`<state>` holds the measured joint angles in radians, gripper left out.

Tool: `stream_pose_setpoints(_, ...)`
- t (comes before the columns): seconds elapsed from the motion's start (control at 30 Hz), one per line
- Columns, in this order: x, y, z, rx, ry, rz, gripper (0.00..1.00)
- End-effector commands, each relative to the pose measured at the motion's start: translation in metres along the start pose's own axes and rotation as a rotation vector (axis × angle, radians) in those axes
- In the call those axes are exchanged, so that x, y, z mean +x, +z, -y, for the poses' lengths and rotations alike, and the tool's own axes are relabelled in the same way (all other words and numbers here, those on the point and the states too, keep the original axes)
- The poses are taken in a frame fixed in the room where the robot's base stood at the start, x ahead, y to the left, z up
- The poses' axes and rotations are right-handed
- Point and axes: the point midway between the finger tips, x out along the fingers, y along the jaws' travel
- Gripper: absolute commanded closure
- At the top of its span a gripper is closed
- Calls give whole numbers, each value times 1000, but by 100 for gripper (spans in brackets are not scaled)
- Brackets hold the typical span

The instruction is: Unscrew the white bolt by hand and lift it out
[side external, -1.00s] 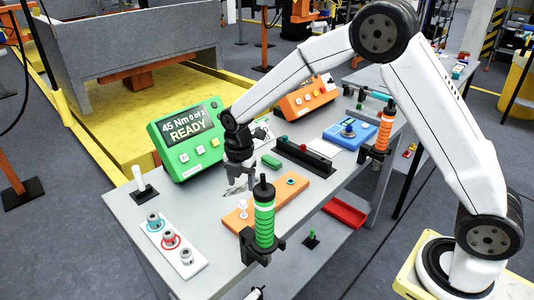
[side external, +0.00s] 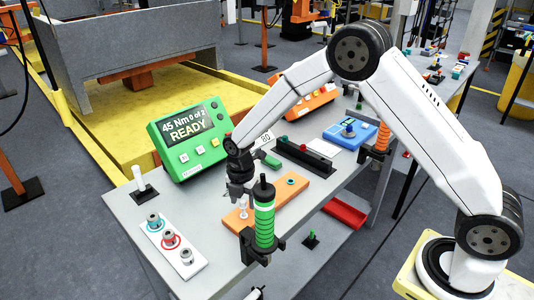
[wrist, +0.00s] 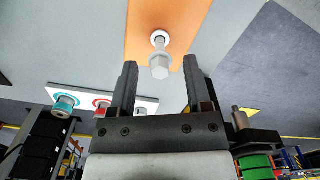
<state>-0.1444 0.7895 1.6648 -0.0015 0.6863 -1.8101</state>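The white bolt (wrist: 160,66) stands in the orange plate (wrist: 143,35), with its hex head towards my wrist camera and a white collar at its foot. In the side view the bolt (side external: 242,208) stands upright near the left end of the orange plate (side external: 292,190). My gripper (wrist: 160,78) is open and empty in the wrist view. The bolt head shows between its two fingertips, with a gap on either side. In the side view my gripper (side external: 239,192) is just above and beside the bolt; its exact height over it is hard to tell.
A green-banded tool (side external: 264,225) stands in a holder at the table's front edge, close to the bolt. A white strip (side external: 190,262) with several sockets lies to the left. A green display (side external: 188,140) reading "45 Nm 0 of 2 READY" stands behind. A white peg (side external: 138,176) stands far left.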

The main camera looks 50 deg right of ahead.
Motion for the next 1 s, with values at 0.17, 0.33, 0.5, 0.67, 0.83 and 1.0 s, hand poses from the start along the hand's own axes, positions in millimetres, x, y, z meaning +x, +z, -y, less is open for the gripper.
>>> stream_pose_setpoints(0.17, 0, 0, 0, 0, 0, 0, 96)
stream_pose_setpoints(0.33, 0, 0, 0, 0, 0, 0, 90)
stream_pose_setpoints(0.5, 0, 0, 0, 0, 0, 0, 100)
stream_pose_setpoints(0.67, -1, 0, 0, 0, 0, 0, 100)
stream_pose_setpoints(0.83, -2, 0, 0, 0, 0, 0, 100)
stream_pose_setpoints(1.0, -4, 0, 0, 0, 0, 0, 100)
